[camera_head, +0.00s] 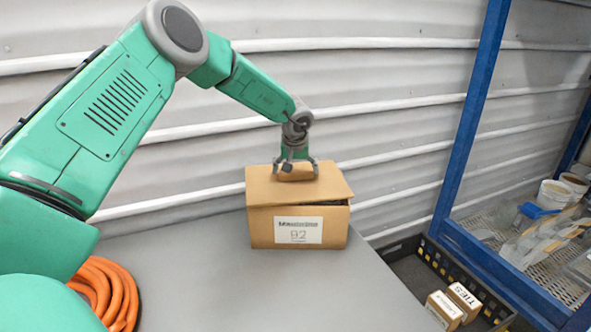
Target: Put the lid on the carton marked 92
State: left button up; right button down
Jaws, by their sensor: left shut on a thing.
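The carton marked 92 (266,229) stands on the grey table (215,285), its white label facing me. The brown cardboard lid (262,186) lies over the carton's top, tilted and turned askew. A dark gap shows under it at the right, along the carton's rim. My left gripper (297,170) is above the lid, its fingers down at the lid's top and shut on it. The exact contact of the fingertips is too small to make out. My right gripper is not in view.
A coiled orange hose (118,290) lies at the left beside my arm. A black crate (409,262) with small boxes (444,309) stands right of the table. A blue frame (470,120) rises at the right, with tubs behind it. The table's front is clear.

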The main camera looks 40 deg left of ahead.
aim_at(294, 187)
pick_arm(q)
jog(key=shift+s+d+f, duration=0.15)
jog(key=shift+s+f, duration=0.15)
jog(key=shift+f, duration=0.25)
jog(key=o, duration=1.4)
jog(key=shift+w+a+f, duration=0.15)
jog(key=shift+w+a, duration=0.25)
jog(key=v, duration=1.1)
jog(key=shift+r, duration=0.3)
jog(key=shift+d, duration=0.1)
